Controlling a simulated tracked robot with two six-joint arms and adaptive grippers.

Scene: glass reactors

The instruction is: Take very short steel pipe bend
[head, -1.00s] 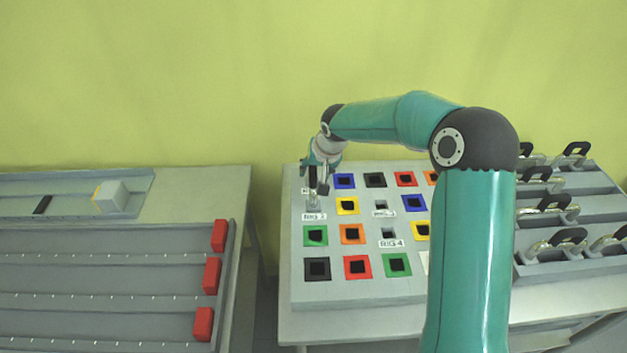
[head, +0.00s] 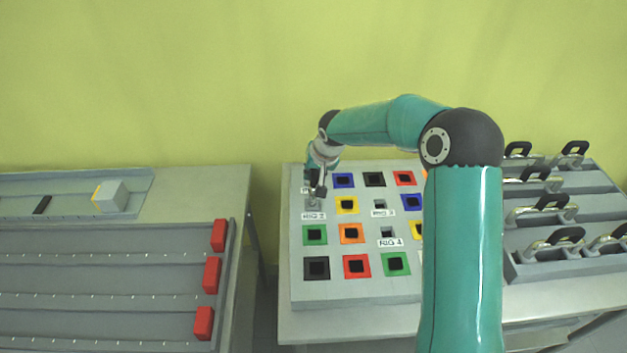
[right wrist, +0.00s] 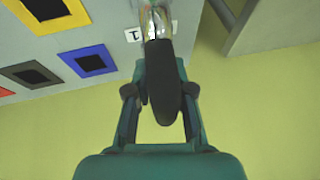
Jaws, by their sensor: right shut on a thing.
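My right gripper (head: 317,187) is at the left edge of the grey board (head: 303,272), above the RIG 2 label. In the right wrist view, my right gripper (right wrist: 158,72) is shut on the black handle of a pipe bend (right wrist: 158,22). Its shiny steel part shows beyond the handle, by the board's edge and a small white label. In the head view the pipe bend is mostly hidden by the gripper. I cannot tell whether it is seated in the board. My left gripper is not in view.
Several steel pieces with black handles stand on the stepped rack (head: 560,268) at the right. The board has several coloured square frames. On the left table are red blocks (head: 212,275) and a pale box (head: 112,197). A gap separates the tables.

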